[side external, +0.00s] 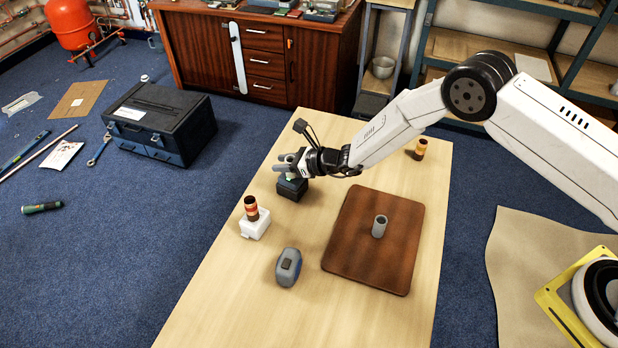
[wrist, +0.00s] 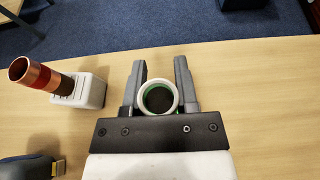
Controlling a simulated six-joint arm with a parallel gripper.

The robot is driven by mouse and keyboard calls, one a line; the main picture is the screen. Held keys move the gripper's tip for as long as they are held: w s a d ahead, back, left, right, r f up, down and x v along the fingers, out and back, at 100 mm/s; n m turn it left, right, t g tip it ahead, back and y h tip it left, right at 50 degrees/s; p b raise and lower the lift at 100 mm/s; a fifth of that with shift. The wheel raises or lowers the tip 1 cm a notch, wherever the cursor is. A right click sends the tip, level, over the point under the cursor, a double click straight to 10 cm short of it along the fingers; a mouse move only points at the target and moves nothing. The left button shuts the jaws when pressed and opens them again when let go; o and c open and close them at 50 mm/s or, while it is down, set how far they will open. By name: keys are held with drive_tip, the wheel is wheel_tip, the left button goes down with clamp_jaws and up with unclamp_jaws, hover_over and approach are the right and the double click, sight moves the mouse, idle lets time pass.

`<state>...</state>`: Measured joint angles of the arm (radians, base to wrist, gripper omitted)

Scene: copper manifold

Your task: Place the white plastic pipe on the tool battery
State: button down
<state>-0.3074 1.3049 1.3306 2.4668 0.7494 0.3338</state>
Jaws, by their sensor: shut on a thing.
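The white plastic pipe (wrist: 142,97) stands end-on between the fingers of my gripper (wrist: 160,66) in the wrist view, with a green tint and a dark centre inside its ring. My gripper is shut on it. In the side view my gripper (side external: 284,162) is directly above the black tool battery (side external: 292,190) on the table. Only a small pale-green bit of the pipe shows there, between the fingers and the battery top. I cannot tell whether the pipe's lower end touches the battery. The battery is hidden behind my gripper and the pipe in the wrist view.
A copper fitting stands on a white block (side external: 255,226) left of my gripper. A grey pipe (side external: 379,228) stands on a brown board (side external: 350,255). Another copper piece (side external: 420,149) stands at the back right.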

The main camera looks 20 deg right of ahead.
drive_tip(key=shift+c, duration=1.8)
unclamp_jaws()
drive_tip(key=shift+f, duration=0.1)
drive_tip(key=v, duration=1.2)
drive_tip(key=shift+r, duration=0.25)
